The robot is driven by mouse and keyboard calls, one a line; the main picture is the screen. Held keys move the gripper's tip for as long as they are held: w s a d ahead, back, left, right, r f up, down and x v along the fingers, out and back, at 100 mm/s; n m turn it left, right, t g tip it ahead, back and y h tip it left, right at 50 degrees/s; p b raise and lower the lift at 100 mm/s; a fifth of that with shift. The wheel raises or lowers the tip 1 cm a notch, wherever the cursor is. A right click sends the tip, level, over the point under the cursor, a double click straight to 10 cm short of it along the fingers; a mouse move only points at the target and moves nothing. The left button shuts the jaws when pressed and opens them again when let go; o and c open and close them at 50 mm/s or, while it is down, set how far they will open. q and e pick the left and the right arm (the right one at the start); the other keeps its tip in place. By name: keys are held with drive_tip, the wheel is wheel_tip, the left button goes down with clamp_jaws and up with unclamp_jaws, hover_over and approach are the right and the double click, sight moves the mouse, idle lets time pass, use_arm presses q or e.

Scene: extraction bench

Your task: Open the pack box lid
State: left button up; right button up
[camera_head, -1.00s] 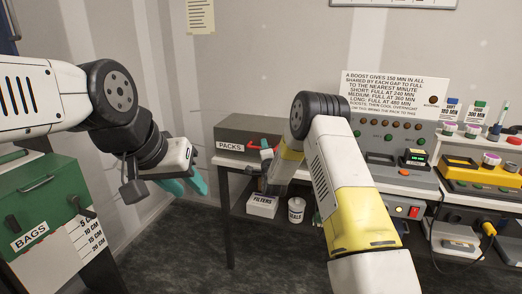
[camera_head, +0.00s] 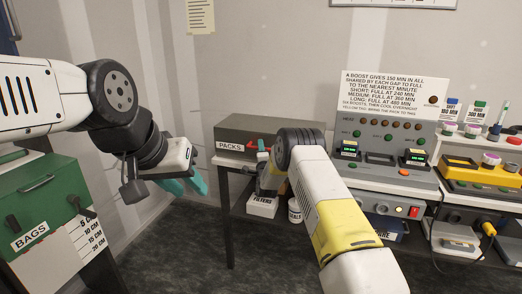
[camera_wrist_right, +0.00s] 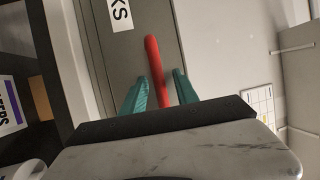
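The pack box (camera_head: 290,130) is a grey box labelled PACKS on the bench at the back, with its lid down. Its red handle (camera_wrist_right: 155,62) runs along the front in the right wrist view. My right gripper (camera_wrist_right: 160,88) is open, with one teal finger on each side of the red handle. I cannot tell whether the fingers touch it. In the head view my right gripper (camera_head: 262,150) is at the box front, partly hidden by my arm. My left gripper (camera_head: 188,183) hangs empty at the left, away from the box, its teal fingers apart.
A green BAGS box (camera_head: 45,205) stands at the left. A FILTERS box (camera_head: 262,206) and a white tub (camera_head: 295,210) sit on the shelf below. A grey control panel (camera_head: 392,150) and a yellow unit (camera_head: 478,172) are at the right. The floor in front is clear.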

clamp_jaws()
idle(1.4)
